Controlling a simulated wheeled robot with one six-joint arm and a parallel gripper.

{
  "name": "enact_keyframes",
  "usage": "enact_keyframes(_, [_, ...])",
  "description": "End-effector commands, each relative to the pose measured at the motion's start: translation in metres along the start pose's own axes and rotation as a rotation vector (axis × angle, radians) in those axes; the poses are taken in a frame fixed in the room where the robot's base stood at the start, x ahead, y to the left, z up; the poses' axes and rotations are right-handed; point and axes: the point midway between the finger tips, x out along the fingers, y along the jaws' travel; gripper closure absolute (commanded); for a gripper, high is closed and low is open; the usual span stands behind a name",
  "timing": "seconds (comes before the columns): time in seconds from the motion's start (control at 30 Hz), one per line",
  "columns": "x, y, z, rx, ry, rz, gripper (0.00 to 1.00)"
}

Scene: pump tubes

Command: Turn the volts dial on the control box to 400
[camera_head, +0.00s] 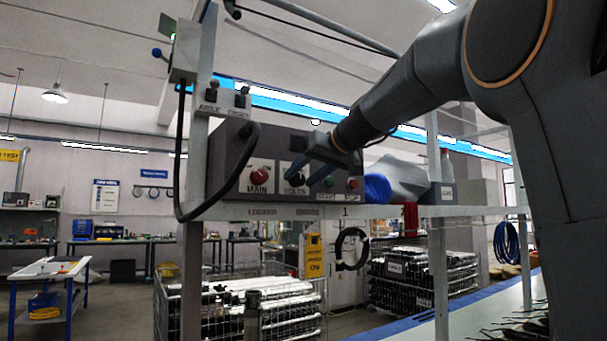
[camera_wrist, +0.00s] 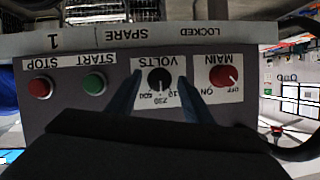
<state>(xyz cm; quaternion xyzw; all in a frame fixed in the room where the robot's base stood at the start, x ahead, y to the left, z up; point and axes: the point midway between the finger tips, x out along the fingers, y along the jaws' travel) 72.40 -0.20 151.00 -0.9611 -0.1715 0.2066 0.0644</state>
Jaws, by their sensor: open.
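The grey control box (camera_head: 233,155) sits on a shelf. Its volts dial (camera_wrist: 160,79) is a black knob on a white plate; the wrist view shows it upside down, with small numbers around its lower side. The dial's pointer appears to face down in that view, but the exact setting is too small to read surely. My gripper (camera_wrist: 160,86) is open, with one blue finger on each side of the dial. I cannot tell whether they touch it. In the head view my gripper (camera_head: 306,178) partly covers the volts plate (camera_head: 291,186).
A red main switch (camera_head: 260,175) is beside the dial, and green start (camera_wrist: 94,83) and red stop (camera_wrist: 40,87) buttons are on its other side. A blue roll (camera_head: 377,188) lies on the shelf (camera_head: 470,211). A black cable (camera_head: 183,130) hangs at the left.

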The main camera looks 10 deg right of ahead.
Motion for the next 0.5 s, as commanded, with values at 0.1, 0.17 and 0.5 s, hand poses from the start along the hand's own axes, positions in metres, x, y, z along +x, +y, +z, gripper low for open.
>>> enact_keyframes(0.1, [0.001,-0.0001,0.0,0.0,0.0,0.0,0.54])
enact_keyframes(0.17, [0.001,-0.0001,0.0001,0.0,0.0,0.0,0.54])
enact_keyframes(0.5, [0.0008,-0.0001,0.0003,0.0,0.0,0.0,0.95])
